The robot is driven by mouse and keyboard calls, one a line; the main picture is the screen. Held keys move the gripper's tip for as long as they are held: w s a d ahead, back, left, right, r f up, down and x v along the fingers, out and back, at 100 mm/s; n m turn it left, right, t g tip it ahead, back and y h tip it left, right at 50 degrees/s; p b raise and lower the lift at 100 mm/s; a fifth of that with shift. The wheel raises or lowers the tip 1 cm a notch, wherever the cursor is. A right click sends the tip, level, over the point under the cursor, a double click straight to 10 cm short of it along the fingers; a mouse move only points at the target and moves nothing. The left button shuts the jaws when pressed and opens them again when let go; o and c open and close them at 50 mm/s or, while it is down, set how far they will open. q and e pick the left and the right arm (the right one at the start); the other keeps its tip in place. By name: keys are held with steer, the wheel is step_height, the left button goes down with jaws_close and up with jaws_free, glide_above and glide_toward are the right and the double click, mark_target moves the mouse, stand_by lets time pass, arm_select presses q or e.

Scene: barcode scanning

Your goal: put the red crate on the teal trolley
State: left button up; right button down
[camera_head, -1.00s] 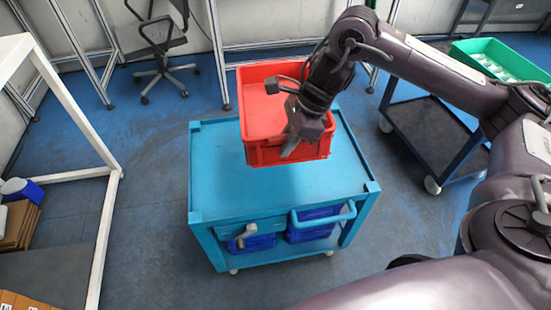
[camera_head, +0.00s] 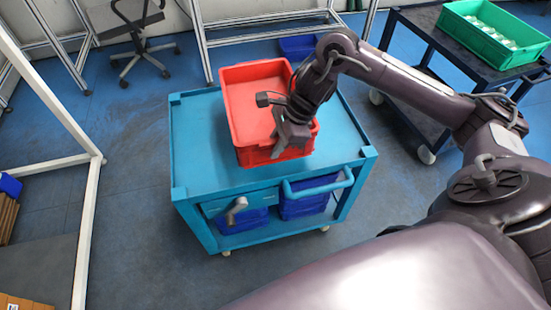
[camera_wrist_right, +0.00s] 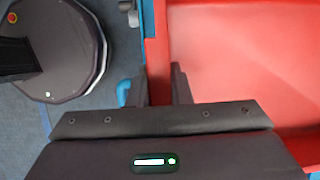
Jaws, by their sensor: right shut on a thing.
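The red crate (camera_head: 240,88) is over the top of the teal trolley (camera_head: 192,150), in the head view. Whether its base touches the top I cannot tell. My right gripper (camera_head: 284,148) is shut on the crate's near wall at its right part. In the right wrist view the crate (camera_wrist_right: 235,60) fills the right side, and its wall passes between the fingers of my right gripper (camera_wrist_right: 160,85). My left gripper is not in view.
Blue bins (camera_head: 308,204) sit on the trolley's lower shelf. A dark cart (camera_head: 440,50) with a green crate (camera_head: 490,38) stands at the right. A white frame (camera_head: 85,220) stands at the left, an office chair (camera_head: 135,35) at the back. Bare floor lies left of the trolley.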

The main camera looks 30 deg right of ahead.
step_height(320, 180, down, 4)
steer(key=shift+f, duration=0.45)
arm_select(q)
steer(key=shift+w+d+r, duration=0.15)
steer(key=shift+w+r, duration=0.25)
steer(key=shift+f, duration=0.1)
arm_select(e)
steer(key=c, duration=1.3)
jaws_free()
steer(key=shift+f, duration=0.1)
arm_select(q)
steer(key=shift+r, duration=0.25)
